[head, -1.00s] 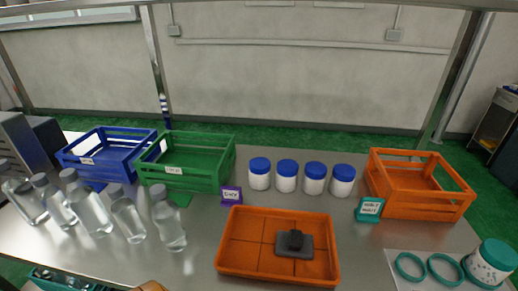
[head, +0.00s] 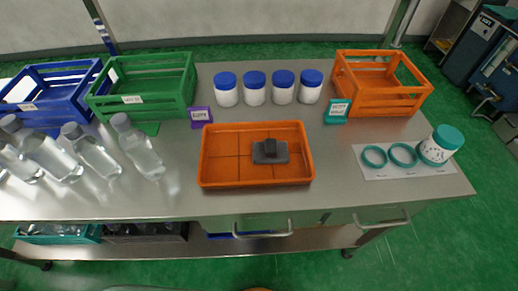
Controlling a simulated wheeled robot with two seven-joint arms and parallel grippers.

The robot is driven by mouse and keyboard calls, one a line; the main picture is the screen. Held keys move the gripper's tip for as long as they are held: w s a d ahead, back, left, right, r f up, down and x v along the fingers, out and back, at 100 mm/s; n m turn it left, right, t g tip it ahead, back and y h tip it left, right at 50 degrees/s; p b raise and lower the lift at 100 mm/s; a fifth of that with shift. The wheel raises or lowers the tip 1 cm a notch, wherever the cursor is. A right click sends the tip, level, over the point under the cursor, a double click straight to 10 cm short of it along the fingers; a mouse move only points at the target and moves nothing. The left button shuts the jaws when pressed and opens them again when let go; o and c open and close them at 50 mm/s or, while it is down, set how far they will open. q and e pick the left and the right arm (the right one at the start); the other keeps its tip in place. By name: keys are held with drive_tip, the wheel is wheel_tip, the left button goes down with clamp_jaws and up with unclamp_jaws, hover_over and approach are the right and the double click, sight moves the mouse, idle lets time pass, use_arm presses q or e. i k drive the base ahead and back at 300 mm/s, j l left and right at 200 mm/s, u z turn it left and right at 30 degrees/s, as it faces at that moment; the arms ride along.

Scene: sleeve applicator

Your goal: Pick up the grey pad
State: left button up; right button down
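The grey pad (head: 270,152) lies in the right half of a shallow orange tray (head: 207,178) on the metal table, in the head view. It is a flat dark grey plate with a darker raised block on top that looks like a handle. Nothing covers it from above. Neither of my grippers shows clearly in the head view.
Several white jars with blue lids (head: 254,90) stand behind the tray. Clear bottles (head: 137,148) stand to its left. Blue (head: 52,92), green (head: 145,88) and orange (head: 378,84) crates stand at the back. Teal rings (head: 403,155) and a teal-lidded jar (head: 438,146) are at right.

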sight(270, 151)
drive_tip(key=k+l+u, duration=0.1)
drive_tip(key=l+u, duration=0.15)
drive_tip(key=u, duration=0.15)
drive_tip(key=k+l+u, duration=0.1)
drive_tip(key=l+u, duration=0.25)
drive_tip(key=j, duration=0.1)
